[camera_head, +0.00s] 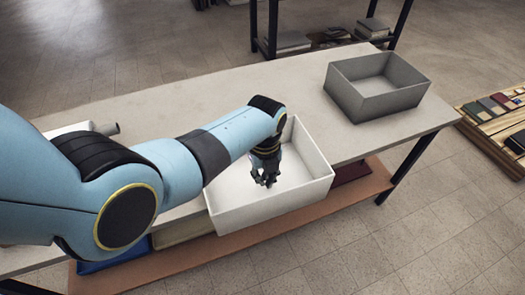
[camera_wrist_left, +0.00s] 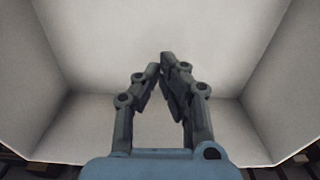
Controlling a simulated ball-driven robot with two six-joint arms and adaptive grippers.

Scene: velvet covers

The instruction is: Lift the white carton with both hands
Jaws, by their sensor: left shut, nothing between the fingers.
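The white carton (camera_head: 318,178) is an open-topped box standing on the table near its front edge in the head view. My left arm reaches over it from the left, and my left gripper (camera_head: 265,180) points down inside the carton. In the left wrist view the shut fingers of the left gripper (camera_wrist_left: 163,68) are empty, with the pale inner walls and floor of the carton (camera_wrist_left: 95,45) around them. I cannot tell whether the fingertips touch the floor. The arm hides the carton's left part. My right gripper is not in view.
The grey table (camera_head: 190,95) carries a grey open box (camera_head: 350,95) at the far right, apart from the carton. A lower shelf (camera_head: 290,222) holds folded covers below. A wooden pallet (camera_head: 490,135) with colored items lies on the floor at the right. The table between the boxes is clear.

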